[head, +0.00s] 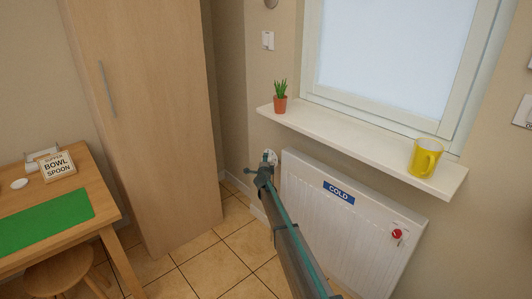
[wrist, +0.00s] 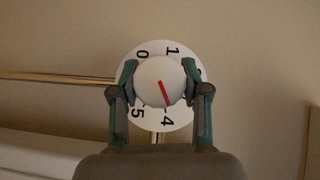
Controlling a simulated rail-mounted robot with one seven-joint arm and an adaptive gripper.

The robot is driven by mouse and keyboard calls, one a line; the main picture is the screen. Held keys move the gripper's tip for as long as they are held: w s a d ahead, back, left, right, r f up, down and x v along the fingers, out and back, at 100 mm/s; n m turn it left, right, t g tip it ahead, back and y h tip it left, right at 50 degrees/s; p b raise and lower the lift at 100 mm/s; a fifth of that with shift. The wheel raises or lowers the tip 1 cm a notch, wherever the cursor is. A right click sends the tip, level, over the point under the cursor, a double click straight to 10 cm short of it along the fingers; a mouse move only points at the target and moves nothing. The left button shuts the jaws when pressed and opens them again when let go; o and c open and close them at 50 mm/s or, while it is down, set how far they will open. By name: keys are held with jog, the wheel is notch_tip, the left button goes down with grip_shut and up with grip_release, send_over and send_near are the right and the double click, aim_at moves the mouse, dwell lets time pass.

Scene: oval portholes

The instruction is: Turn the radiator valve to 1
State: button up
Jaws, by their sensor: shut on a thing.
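The radiator valve's round white knob (wrist: 152,76) fills the middle of the wrist view, in front of a white dial plate (wrist: 160,45). A red mark on the knob slants down and slightly right, toward the 4. On the dial, 0 and 1 show at the top, and 5 and 4 at the bottom. The numbers at the right are largely hidden by a finger. My gripper (wrist: 160,83) is shut on the knob, one finger on each side. In the head view my gripper (head: 262,169) is at the valve (head: 271,156), by the radiator's upper left corner.
The white radiator (head: 350,225) bears a blue COLD sign (head: 339,191) and a red knob (head: 397,234). A tall cupboard (head: 150,120) and a table (head: 95,170) stand left.

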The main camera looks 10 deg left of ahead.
jog(key=shift+r+n+g+p, duration=0.25)
jog(key=shift+n+g+p, duration=0.55)
jog(key=shift+p, duration=4.3)
jog(key=shift+f+n+g+h+p, duration=0.15)
jog(key=shift+n+g+h+p, duration=0.15)
jog(key=shift+g+p, duration=0.35)
jog(key=shift+f+n+g+h, duration=0.15)
jog(key=shift+n+g+h, duration=0.15)
jog(key=shift+g, duration=0.05)
jog(key=g+b, duration=0.1)
jog(key=b, duration=0.2)
jog(key=shift+f+n+h, duration=0.2)
jog(key=shift+n+h, duration=0.1)
jog(key=shift+n, duration=0.1)
jog(key=shift+b, duration=1.2)
jog(key=n+g+h+b, duration=0.1)
jog(key=b, duration=0.5)
jog(key=shift+f+b, duration=0.2)
jog(key=shift+b, duration=0.15)
jog(key=b, duration=0.5)
jog(key=shift+n+g, duration=0.3)
jog(key=shift+g, duration=0.1)
jog(key=shift+r+h+b, duration=0.4)
jog(key=shift+b, duration=1.35)
